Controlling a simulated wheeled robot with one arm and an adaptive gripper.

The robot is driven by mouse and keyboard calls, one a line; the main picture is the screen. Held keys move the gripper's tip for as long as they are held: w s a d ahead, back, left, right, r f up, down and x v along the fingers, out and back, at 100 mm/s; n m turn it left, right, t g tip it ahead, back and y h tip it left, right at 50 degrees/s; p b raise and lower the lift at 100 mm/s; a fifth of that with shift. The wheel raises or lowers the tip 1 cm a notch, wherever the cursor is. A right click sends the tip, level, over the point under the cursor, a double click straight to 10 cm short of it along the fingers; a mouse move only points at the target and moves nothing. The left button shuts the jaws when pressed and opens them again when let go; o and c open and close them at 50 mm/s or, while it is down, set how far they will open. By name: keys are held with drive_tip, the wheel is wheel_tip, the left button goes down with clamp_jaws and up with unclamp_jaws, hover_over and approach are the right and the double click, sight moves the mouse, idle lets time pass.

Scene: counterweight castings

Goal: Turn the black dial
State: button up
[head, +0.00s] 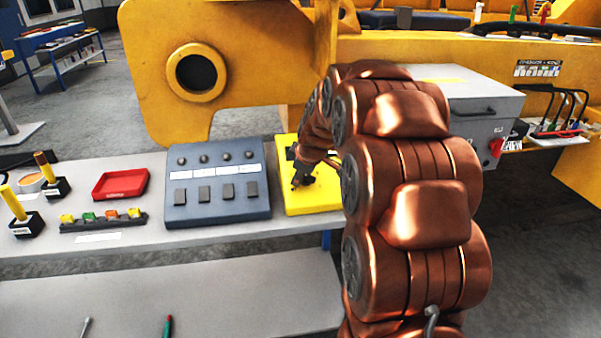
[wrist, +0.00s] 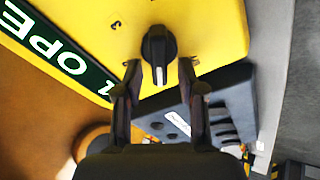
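The black dial (wrist: 158,50) has a pale pointer line and sits on a yellow panel (wrist: 205,25). In the wrist view my gripper (wrist: 160,70) is open, with one fingertip to each side of the dial's near end. I cannot tell whether either finger touches it. In the head view my gripper (head: 300,180) is over the yellow panel (head: 315,203) and pointing down. I cannot make out the dial there, as my gripper and arm cover that part of the panel. A dark green strip with white letters (wrist: 62,52) lies left of the dial in the wrist view.
A grey-blue box with knobs and switches (head: 217,211) stands just left of the yellow panel. Farther left are a red tray (head: 120,184), a row of coloured blocks (head: 104,219) and black stands with yellow rods (head: 28,227). A yellow machine frame (head: 245,50) rises behind.

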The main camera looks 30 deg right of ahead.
clamp_jaws()
